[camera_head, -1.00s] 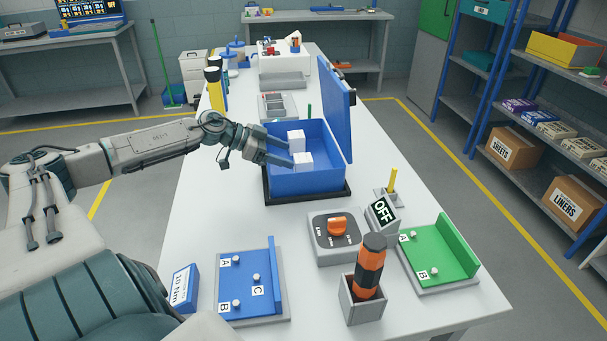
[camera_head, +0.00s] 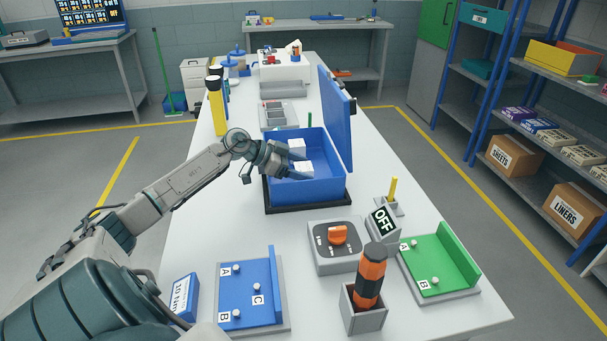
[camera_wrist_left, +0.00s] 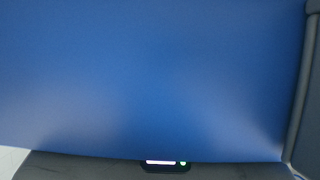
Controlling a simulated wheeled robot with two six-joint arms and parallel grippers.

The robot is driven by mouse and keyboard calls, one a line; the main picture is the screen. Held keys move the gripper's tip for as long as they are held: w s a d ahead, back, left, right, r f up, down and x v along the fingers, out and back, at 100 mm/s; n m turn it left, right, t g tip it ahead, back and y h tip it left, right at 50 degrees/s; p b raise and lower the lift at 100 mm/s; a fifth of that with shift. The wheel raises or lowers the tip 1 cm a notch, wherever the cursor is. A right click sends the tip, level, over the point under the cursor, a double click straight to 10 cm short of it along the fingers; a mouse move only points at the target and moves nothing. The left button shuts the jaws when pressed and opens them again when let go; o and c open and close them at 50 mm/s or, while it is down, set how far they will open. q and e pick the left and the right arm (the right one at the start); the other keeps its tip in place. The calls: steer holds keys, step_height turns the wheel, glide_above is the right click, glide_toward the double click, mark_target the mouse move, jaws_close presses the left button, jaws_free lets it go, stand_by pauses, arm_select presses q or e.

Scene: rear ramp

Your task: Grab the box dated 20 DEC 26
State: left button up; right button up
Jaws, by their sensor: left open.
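Two small white boxes stand inside an open blue bin (camera_head: 322,187) on the white table: a rear box (camera_head: 297,146) and a front box (camera_head: 303,165). No date is readable on either. My left gripper (camera_head: 291,165) is open at the bin's left side, with its fingers reaching over the left wall beside the boxes and partly covering them. I cannot tell whether a box lies between the fingers. The left wrist view is filled by a plain blue surface (camera_wrist_left: 150,80); no white box shows there. My right gripper is not in view.
The bin's blue lid (camera_head: 337,120) stands open on its right. In front are a grey unit with an orange knob (camera_head: 338,236), an OFF display (camera_head: 383,218), an orange-black tool (camera_head: 370,275), a blue pegged plate (camera_head: 245,290) and a green one (camera_head: 440,265). Shelves stand at right.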

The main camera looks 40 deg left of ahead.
arm_select(q)
steer(key=shift+w+d+f, duration=0.2)
steer(key=shift+w+d, duration=0.05)
steer(key=shift+w, duration=0.05)
steer(key=shift+c, duration=0.4)
steer(key=c, duration=1)
steer(key=shift+r, duration=0.1)
